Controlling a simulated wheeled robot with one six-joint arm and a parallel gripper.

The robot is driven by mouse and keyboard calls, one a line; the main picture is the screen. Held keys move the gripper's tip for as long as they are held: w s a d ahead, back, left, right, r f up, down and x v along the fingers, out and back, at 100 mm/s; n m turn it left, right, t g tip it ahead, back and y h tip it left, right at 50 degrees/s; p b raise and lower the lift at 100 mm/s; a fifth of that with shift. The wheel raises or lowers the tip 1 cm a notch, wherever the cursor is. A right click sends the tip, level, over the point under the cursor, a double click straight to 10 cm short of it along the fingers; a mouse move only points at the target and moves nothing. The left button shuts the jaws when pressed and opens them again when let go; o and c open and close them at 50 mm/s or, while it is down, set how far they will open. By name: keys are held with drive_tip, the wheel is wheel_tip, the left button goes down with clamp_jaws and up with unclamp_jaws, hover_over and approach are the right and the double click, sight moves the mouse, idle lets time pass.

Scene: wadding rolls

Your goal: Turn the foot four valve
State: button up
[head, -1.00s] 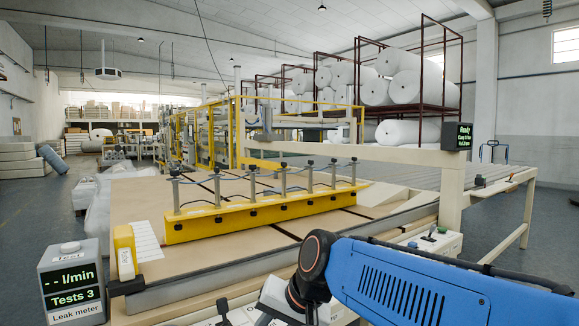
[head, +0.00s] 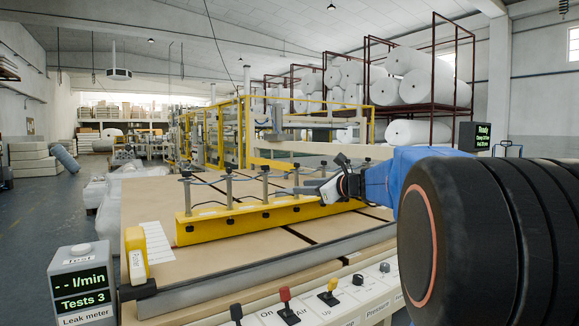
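A yellow beam (head: 215,225) lies across the tan table and carries a row of several grey posts with small dark valve knobs on top. The post fourth from the left (head: 296,177), perhaps foot four, stands upright just left of my gripper; the foot labels are too small to read. My gripper (head: 308,189) reaches in from the right at post height, its pale fingers pointing left beside that post. I cannot tell whether they touch it or are open or shut.
A leak meter (head: 83,285) at lower left reads "- - l/min, Tests 3". A yellow handheld block (head: 136,255) stands at the table's left corner. A display (head: 474,136) reads "Ready".

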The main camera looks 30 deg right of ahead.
sight(299, 164)
drive_tip(key=w+d+r+m+t+h, duration=0.2)
drive_tip(key=d+r+m, duration=0.3)
drive_tip(key=d, duration=0.6)
drive_tip(key=w, duration=1.1)
drive_tip(key=w+a, duration=0.1)
drive_tip(key=w, duration=0.5)
drive_tip(key=shift+w+f, duration=0.2)
drive_tip(key=shift+f, duration=0.05)
drive_tip(key=shift+c, duration=0.5)
clamp_jaws()
